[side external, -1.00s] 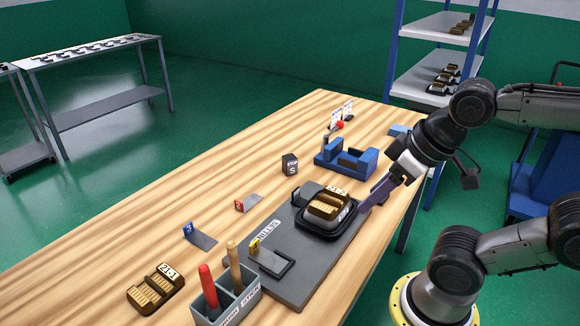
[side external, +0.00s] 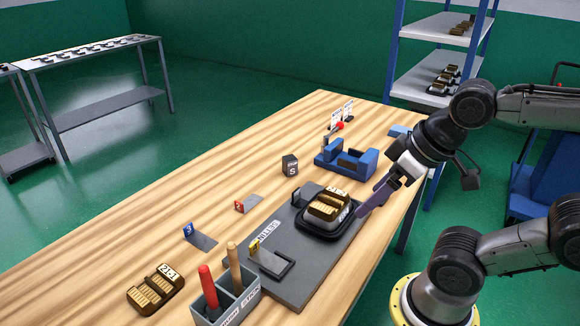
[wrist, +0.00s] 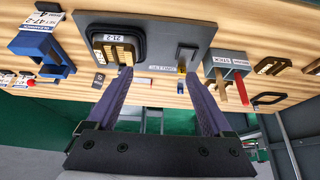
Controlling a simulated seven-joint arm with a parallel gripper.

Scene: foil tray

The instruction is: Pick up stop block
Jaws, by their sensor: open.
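A small dark block marked S (side external: 290,164), which looks like the stop block, stands on the wooden table behind the grey plate (side external: 285,285). It also shows in the wrist view (wrist: 99,80), left of the left fingertip. My gripper (side external: 362,210) is at the near right side of the black tray (side external: 325,236), well apart from the S block. In the wrist view my gripper (wrist: 158,73) has its two purple fingers spread wide with nothing between the tips. The left fingertip overlaps the tray's edge in that view; I cannot tell whether they touch.
The tray holds a brown and gold piece (side external: 329,206). Red (side external: 247,204) and blue (side external: 200,236) tagged markers, a holder with two handled tools (side external: 226,301) and another brown piece (side external: 155,290) lie nearer. The table's left side is clear.

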